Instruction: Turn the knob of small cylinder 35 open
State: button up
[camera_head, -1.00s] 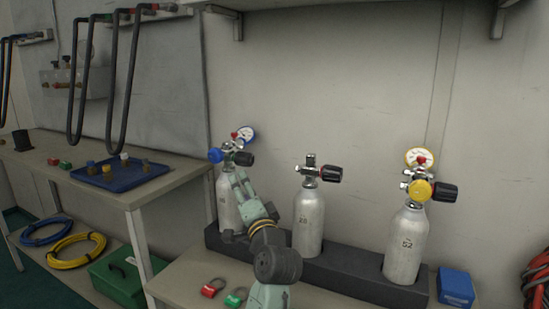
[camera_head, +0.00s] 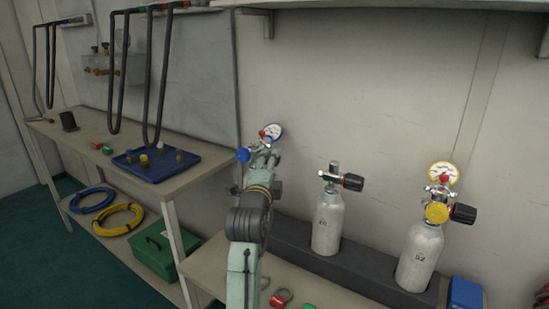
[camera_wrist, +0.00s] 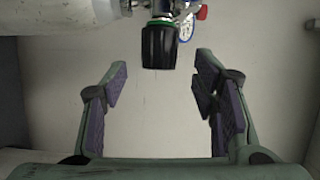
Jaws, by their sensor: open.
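The leftmost small cylinder is hidden behind my arm in the head view; its blue-capped regulator (camera_head: 243,155) and white gauge (camera_head: 274,131) show above. In the wrist view its silver body (camera_wrist: 70,14) lies across the top left, with the black ribbed knob (camera_wrist: 159,46) beside it. My gripper (camera_wrist: 160,80) is open and empty, with the knob ahead of the gap between its fingertips, apart from them. In the head view my gripper (camera_head: 264,163) is at this valve and covers the knob. I cannot read this cylinder's number.
A middle cylinder (camera_head: 327,225) with a black knob and a right cylinder (camera_head: 420,256) marked 52, with a yellow regulator, stand in a dark rack (camera_head: 358,274). A blue box (camera_head: 466,294) is at the right. A blue tray (camera_head: 175,164) lies on the left bench.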

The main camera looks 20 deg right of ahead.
jog(key=shift+p+x, duration=0.35)
jog(key=shift+x, duration=1.5)
jog(key=shift+c, duration=0.5)
jog(key=c, duration=1.1)
